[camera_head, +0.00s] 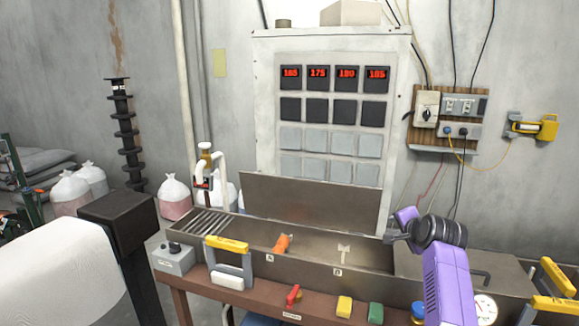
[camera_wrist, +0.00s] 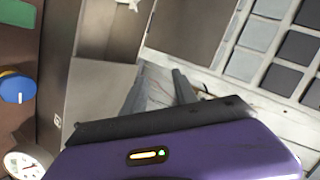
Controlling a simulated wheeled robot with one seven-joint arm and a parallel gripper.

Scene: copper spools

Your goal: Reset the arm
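My purple arm (camera_head: 447,285) rises at the right of the head view and bends at a dark wrist joint. My gripper (camera_head: 391,238) is above the right part of the metal trough, pointing left in the picture. In the wrist view, the two dark fingers of my gripper (camera_wrist: 158,92) stand apart with nothing held between them. The fingers are small and partly hidden in the head view.
A long metal trough (camera_head: 310,262) holds an orange piece (camera_head: 282,243) by mark A and a pale T-shaped piece (camera_head: 343,254) by mark B. A control cabinet (camera_head: 262,100) stands behind. Yellow-handled parts (camera_head: 228,245) stick up at the front left.

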